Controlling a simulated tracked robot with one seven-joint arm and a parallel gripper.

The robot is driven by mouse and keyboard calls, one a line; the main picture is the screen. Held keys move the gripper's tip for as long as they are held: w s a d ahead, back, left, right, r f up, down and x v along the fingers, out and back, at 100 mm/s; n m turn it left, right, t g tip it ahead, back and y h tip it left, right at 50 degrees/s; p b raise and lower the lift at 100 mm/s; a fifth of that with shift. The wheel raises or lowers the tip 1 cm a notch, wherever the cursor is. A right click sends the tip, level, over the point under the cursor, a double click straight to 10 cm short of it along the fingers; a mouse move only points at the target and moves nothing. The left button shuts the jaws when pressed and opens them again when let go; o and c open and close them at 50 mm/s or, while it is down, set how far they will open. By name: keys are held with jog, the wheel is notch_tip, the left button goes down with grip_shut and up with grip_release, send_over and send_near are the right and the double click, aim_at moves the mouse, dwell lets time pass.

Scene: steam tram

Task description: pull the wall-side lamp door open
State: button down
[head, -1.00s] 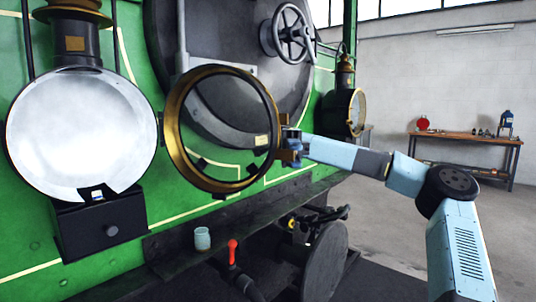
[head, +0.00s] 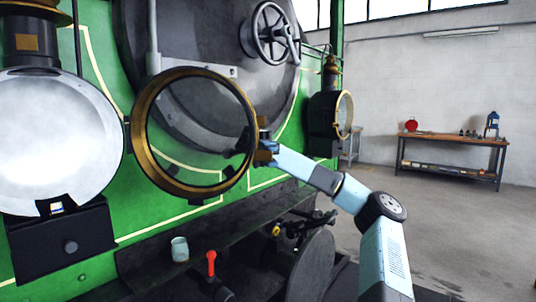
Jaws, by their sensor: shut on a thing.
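A big headlamp with a white round reflector (head: 58,140) fills the left of the view on the green tram front. Its round glazed door with a brass rim (head: 143,150) stands swung out to the right of the reflector, joined to the lamp at its left edge. My gripper (head: 264,151) is at the right edge of this door, shut on the brass catch there; the fingertips are small and partly hidden. A second lamp (head: 326,112) with a brass-rimmed door (head: 344,114) is farther right, nearer the grey wall.
A black ledge (head: 150,262) below the door bears a glass jar (head: 180,249) and a red-handled lever (head: 211,262). A handwheel (head: 272,32) sits above. A workbench (head: 450,150) stands by the wall. The floor on the right is clear.

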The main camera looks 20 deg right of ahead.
jog(key=shift+r, duration=0.1)
jog(key=c, duration=0.9)
grip_release()
jog(key=shift+w, duration=0.1)
jog(key=shift+c, duration=0.2)
